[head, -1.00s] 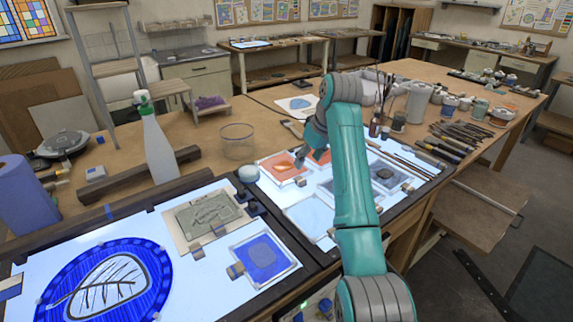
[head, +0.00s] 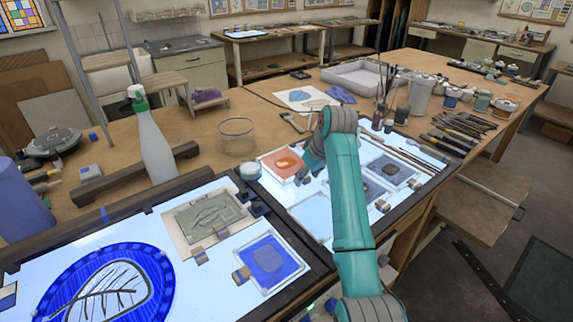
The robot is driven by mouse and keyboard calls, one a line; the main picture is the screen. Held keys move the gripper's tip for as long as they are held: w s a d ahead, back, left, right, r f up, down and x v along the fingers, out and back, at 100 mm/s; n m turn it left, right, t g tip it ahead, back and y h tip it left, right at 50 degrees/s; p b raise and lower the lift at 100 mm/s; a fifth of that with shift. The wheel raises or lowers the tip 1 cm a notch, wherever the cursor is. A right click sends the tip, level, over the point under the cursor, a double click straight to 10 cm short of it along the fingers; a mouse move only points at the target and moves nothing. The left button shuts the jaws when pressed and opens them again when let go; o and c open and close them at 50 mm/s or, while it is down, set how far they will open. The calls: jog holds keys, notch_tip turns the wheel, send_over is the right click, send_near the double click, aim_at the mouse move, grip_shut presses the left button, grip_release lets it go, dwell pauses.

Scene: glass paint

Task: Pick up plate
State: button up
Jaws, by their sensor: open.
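Several flat glass plates lie on two lit panels, and I cannot tell which one the task means. An orange plate (head: 281,163) lies on the right panel, just left of my gripper (head: 303,180). A pale blue plate (head: 312,214) lies in front of it, and a grey plate (head: 390,170) lies to the right, past my arm. On the left panel are a blue square plate (head: 268,260), a grey-green plate (head: 207,215) and a large round blue piece with a leaf pattern (head: 110,292). My gripper is open and low over the right panel. Its fingertips are small and partly hidden by my arm.
A spray bottle (head: 153,140), a clear glass jar (head: 236,137) and a dark wooden bar (head: 130,176) stand behind the left panel. Brushes and jars (head: 420,95) crowd the right rear. A white tray (head: 358,76) sits behind. Small clamps border the plates.

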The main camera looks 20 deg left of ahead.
jog(key=shift+c, duration=0.2)
grip_shut()
